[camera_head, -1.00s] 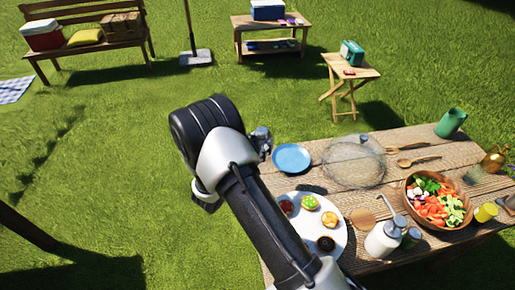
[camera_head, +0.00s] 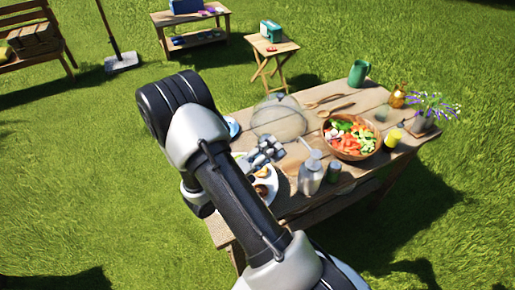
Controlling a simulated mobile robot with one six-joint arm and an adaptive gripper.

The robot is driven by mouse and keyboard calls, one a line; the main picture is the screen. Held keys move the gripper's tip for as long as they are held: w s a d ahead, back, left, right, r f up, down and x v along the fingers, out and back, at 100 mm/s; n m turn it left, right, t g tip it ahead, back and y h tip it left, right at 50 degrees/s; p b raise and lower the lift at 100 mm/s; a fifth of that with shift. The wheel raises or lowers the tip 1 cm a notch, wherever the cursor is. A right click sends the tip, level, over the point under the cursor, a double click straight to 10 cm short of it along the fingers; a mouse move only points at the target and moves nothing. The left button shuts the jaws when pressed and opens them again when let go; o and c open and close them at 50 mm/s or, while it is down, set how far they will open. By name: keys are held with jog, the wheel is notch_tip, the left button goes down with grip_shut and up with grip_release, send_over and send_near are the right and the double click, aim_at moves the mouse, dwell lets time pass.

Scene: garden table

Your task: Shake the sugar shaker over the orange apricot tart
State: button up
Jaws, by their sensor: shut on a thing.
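The white plate (camera_head: 272,193) of tarts lies at the table's near left, partly hidden by my arm. An orange tart (camera_head: 262,172), which looks like the apricot one, shows just below my gripper. A darker tart (camera_head: 261,190) lies nearer on the plate; the others are hidden. My gripper (camera_head: 265,151) is above the plate's far side, shut on a grey metallic thing that looks like the sugar shaker. Fingers and shaker are hard to tell apart, and I cannot tell its tilt.
A mesh dome (camera_head: 279,118) is behind my gripper. A salad bowl (camera_head: 350,137), yellow cup (camera_head: 393,138) and green jug (camera_head: 358,73) stand farther right.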

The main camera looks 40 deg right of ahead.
jog(key=n+p, duration=0.1)
jog(key=n, duration=0.2)
jog(key=shift+w+n, duration=0.1)
jog(key=shift+n, duration=0.2)
jog(key=n+p, duration=0.2)
jog(key=n, duration=0.2)
jog(key=shift+f+n, duration=0.15)
jog(key=shift+n, duration=0.25)
jog(key=n+p, duration=0.1)
jog(key=w+n+p, duration=0.1)
jog(key=shift+f+n, duration=0.35)
jog(key=shift+n, duration=0.05)
jog(key=n, duration=0.2)
jog(key=w+f+n+p, duration=0.1)
jog(key=n, duration=0.1)
jog(key=shift+w+f+n, duration=0.1)
jog(key=shift+f+n, duration=0.05)
jog(key=shift+n, duration=0.15)
